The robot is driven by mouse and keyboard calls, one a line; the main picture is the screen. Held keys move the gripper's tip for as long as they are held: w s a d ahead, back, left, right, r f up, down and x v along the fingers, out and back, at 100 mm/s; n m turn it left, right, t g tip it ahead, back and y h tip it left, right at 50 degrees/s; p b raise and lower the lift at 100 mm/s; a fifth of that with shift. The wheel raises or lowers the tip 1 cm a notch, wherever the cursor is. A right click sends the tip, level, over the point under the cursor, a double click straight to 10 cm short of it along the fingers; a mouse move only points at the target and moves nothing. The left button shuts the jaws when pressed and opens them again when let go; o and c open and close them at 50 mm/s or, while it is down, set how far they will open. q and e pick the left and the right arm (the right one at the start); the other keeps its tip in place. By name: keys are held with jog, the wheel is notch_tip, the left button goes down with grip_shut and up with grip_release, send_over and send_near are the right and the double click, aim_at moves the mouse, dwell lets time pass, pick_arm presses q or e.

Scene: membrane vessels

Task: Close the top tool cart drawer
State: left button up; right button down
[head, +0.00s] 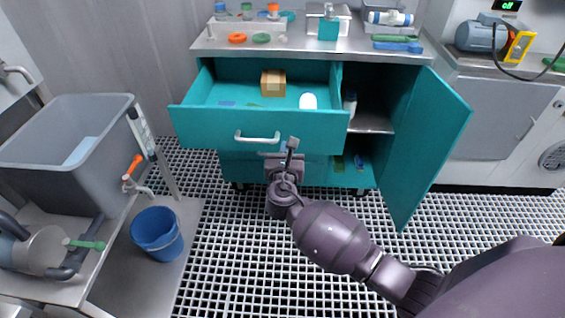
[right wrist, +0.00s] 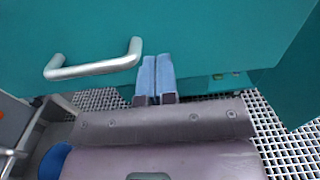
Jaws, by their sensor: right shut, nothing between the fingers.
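The teal top drawer (head: 262,127) of the tool cart is pulled out. Inside it are a brown box (head: 273,83), a white cylinder (head: 308,101) and small flat items. Its silver handle (head: 257,137) is on the front panel and also shows in the right wrist view (right wrist: 95,66). My right gripper (head: 291,145) is in front of the drawer, just right of the handle and apart from it. Its fingertips (right wrist: 155,60) are together and empty, by the drawer's front; I cannot tell if they touch it. My left gripper is not in view.
The cart's right door (head: 434,146) stands open beside a shelf compartment. The steel cart top (head: 300,45) holds several parts. A grey tub (head: 65,185) and a blue bucket (head: 157,233) are at left. The grated floor (head: 240,250) is clear in front.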

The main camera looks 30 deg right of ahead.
aim_at(287, 135)
jog(key=shift+f+x, duration=0.2)
jog(key=shift+x, duration=0.95)
jog(key=shift+w+d+r+b, duration=0.25)
jog(key=shift+w+d+b, duration=0.1)
jog(key=shift+w, duration=0.15)
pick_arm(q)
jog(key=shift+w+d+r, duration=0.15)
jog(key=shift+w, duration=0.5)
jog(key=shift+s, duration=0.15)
pick_arm(e)
jog(key=shift+w, duration=0.1)
